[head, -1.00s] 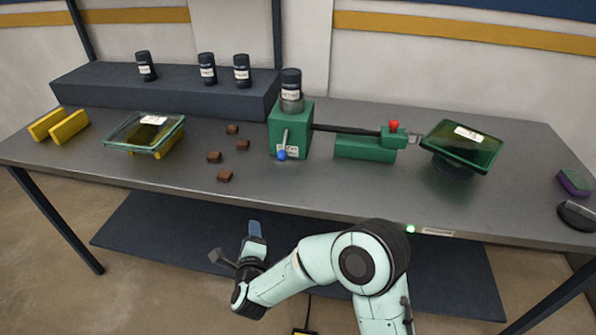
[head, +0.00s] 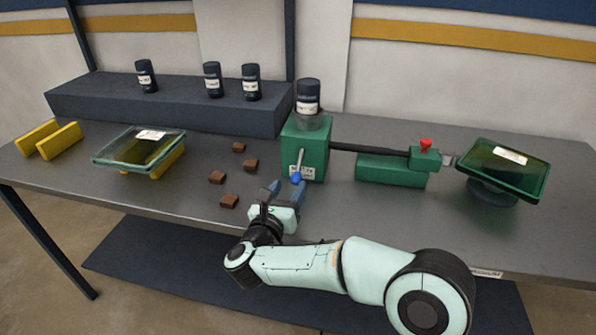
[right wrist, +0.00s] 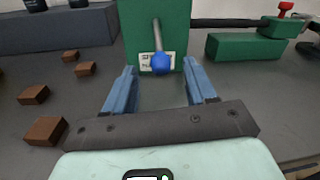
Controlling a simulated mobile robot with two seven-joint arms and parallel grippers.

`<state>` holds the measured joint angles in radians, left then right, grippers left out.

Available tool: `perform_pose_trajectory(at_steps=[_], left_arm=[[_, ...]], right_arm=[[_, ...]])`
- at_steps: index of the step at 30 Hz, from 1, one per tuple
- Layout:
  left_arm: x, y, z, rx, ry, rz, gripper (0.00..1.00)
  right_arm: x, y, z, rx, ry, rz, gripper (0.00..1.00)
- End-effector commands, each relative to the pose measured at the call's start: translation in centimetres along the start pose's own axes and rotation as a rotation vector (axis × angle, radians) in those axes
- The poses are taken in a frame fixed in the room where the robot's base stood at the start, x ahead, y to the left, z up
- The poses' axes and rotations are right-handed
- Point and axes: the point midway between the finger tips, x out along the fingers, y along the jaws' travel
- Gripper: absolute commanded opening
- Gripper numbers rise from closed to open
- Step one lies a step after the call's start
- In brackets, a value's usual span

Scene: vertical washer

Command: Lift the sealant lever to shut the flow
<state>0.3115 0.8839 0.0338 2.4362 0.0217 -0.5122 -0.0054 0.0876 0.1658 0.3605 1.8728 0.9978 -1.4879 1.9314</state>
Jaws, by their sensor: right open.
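The sealant lever (head: 297,168) is a thin metal rod with a blue ball (head: 296,179) at its low end, on the front of a green box (head: 318,150). It hangs downward. A black canister (head: 308,96) stands on top of the box. My right gripper (head: 284,190) is open at the table's front, just in front of the box. In the right wrist view, the blue ball (right wrist: 161,64) shows beyond and between the two blue fingers (right wrist: 158,84), with nothing held. I cannot tell from the picture whether a finger touches the ball. My left gripper is not in view.
Several brown blocks (head: 251,165) lie left of the box. A dark pipe (head: 370,150) runs right to a green block with a red knob (head: 425,144). Glass panels (head: 138,147) (head: 505,168) sit at left and right. Dark canisters (head: 212,79) stand on the rear shelf.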

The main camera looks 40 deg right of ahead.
Motion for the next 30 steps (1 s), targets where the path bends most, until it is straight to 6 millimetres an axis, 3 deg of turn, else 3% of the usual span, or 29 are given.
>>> perform_pose_trajectory(at_steps=[3, 10, 15, 23, 24, 29, 30], left_arm=[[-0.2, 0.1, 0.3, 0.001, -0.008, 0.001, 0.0], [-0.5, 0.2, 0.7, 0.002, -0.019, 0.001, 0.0], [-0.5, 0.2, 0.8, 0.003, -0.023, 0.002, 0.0], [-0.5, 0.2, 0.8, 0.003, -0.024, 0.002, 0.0], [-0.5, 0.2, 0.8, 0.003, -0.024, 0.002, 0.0], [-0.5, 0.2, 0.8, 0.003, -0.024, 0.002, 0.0], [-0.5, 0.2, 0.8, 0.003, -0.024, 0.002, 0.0]], right_arm=[[2.7, -0.1, 0.0, -0.001, 0.0, -0.004, 0.56], [6.2, 0.0, 0.0, -0.001, 0.001, -0.001, 0.56], [7.3, 0.0, -0.1, -0.002, 0.001, 0.0, 0.56], [7.5, 0.0, -0.1, -0.002, 0.001, 0.001, 0.56], [7.5, 0.0, -0.1, -0.002, 0.0, 0.001, 0.53], [7.5, 0.0, -0.1, -0.002, 0.0, 0.001, 0.0], [7.5, 0.0, -0.1, -0.002, 0.0, 0.001, 0.0]])
